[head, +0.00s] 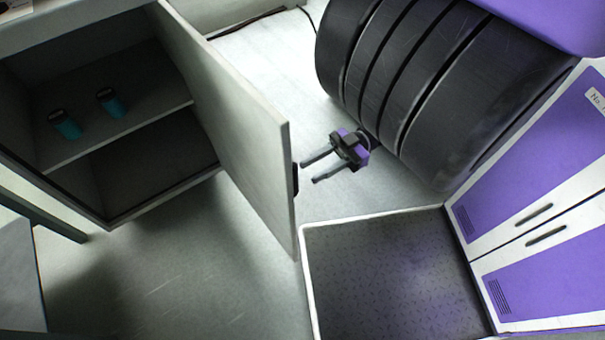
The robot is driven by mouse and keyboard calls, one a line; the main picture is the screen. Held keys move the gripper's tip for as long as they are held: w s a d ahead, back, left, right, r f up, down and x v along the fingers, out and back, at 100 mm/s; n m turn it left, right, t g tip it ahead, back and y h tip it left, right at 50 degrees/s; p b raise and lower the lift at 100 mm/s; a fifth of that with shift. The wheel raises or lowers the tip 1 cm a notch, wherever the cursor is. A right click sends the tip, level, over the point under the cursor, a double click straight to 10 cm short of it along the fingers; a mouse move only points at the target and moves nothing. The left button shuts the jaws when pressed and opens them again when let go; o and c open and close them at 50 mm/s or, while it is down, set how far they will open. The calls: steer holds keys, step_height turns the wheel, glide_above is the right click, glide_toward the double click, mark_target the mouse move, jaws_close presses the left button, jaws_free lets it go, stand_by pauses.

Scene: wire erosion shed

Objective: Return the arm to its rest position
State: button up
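My gripper (309,172) is right of the middle of the head view, at the end of my arm. Its two dark fingers point left and stand apart, with nothing between them. The fingertips are close to the dark handle (295,180) on the edge of the open cabinet door (240,135). I cannot tell whether they touch it.
The grey cabinet (160,190) stands open at left; its shelf (150,118) holds a teal canister (67,125) and another teal canister (112,103). A white-rimmed dark tray-like surface (390,275) and purple-and-white lockers (545,190) are at right. Bare floor (180,270) shows below the door.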

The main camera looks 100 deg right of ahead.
steer(key=shift+v, duration=0.85)
steer(key=shift+s, duration=0.1)
